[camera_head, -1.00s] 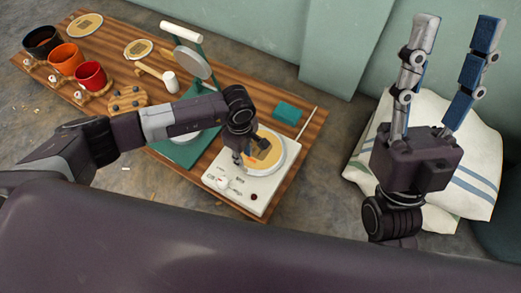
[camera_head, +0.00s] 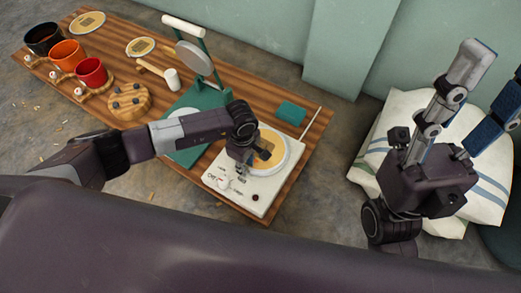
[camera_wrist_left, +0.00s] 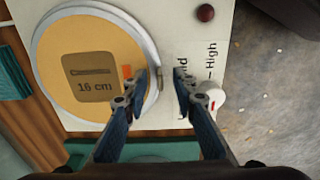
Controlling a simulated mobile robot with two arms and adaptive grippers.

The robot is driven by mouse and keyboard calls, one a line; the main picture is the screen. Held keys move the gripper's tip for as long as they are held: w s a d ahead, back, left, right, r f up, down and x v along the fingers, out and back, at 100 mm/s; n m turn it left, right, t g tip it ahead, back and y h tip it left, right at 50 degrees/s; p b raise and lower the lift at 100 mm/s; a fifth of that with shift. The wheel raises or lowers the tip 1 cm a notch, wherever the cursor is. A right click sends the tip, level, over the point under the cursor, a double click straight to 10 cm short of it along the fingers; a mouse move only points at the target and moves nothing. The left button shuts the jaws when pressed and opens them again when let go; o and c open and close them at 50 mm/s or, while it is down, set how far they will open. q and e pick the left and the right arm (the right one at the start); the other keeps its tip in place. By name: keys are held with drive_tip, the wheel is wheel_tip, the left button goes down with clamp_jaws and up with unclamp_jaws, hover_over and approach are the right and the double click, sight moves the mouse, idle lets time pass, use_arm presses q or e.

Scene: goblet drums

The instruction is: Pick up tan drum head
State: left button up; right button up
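A tan drum head (camera_head: 266,150) marked 16 cm lies on the round plate of a white device (camera_head: 257,189). In the left wrist view the same tan drum head (camera_wrist_left: 90,48) fills the upper left, with a pale ring around it. My left gripper (camera_head: 240,175) is low over the device. In the wrist view its fingers (camera_wrist_left: 160,88) are apart with nothing between them. One finger overlaps the drum head's right edge; the other is beside the white knob (camera_wrist_left: 209,96). Contact cannot be told. My right gripper (camera_head: 487,82) is open and empty, pointing up at the right.
Two other tan discs (camera_head: 88,22) (camera_head: 140,47) lie farther back on the wooden table (camera_head: 240,85). Black, orange and red cups (camera_head: 91,72) stand at the left. A green stand (camera_head: 188,150) and a teal block (camera_head: 291,113) are near the device. White cushions (camera_head: 400,125) lie at right.

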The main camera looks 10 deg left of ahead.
use_arm(q)
clamp_jaws()
